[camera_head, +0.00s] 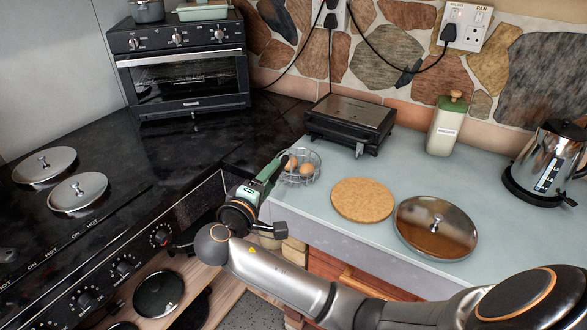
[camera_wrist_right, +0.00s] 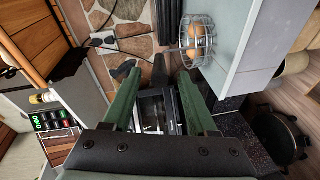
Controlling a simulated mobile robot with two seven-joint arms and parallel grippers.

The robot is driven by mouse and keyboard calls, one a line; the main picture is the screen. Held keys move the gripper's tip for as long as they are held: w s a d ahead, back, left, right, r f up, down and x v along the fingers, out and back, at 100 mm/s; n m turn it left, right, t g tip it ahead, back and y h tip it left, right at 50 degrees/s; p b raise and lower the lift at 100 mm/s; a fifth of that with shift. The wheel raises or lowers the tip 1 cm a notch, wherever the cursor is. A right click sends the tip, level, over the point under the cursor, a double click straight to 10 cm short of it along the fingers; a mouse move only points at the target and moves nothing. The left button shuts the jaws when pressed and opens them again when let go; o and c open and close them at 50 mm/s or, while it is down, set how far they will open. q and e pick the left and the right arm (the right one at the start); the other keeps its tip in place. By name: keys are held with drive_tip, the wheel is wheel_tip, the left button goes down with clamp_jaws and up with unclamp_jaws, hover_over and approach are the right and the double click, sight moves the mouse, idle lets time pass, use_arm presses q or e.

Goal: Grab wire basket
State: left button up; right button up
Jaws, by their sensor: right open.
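The wire basket (camera_head: 314,176) is a small round wire basket holding brown eggs. It stands on the pale worktop near its left edge, and it also shows in the right wrist view (camera_wrist_right: 209,45) at the top, right of centre. My right gripper (camera_head: 277,168) is just left of the basket in the head view, with its green fingers pointing towards the back. In the wrist view the fingers (camera_wrist_right: 158,76) are apart with nothing between them, and the basket lies outside them, beyond the right finger. Whether a finger touches the wire cannot be told. My left gripper is not in view.
A black appliance (camera_head: 350,118) stands behind the basket. A cork mat (camera_head: 362,200) and a round metal lid (camera_head: 436,226) lie to its right. A green-topped jar (camera_head: 446,125) and kettle (camera_head: 548,160) stand farther right. A dark hob (camera_head: 110,160) is at left.

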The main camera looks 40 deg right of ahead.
sight(286, 159)
drive_tip(key=p+x, duration=0.1)
drive_tip(key=x, duration=0.5)
drive_tip(key=shift+w+d, duration=0.1)
drive_tip(key=shift+d, duration=0.2)
clamp_jaws()
idle(1.1)
drive_tip(key=shift+r, duration=0.1)
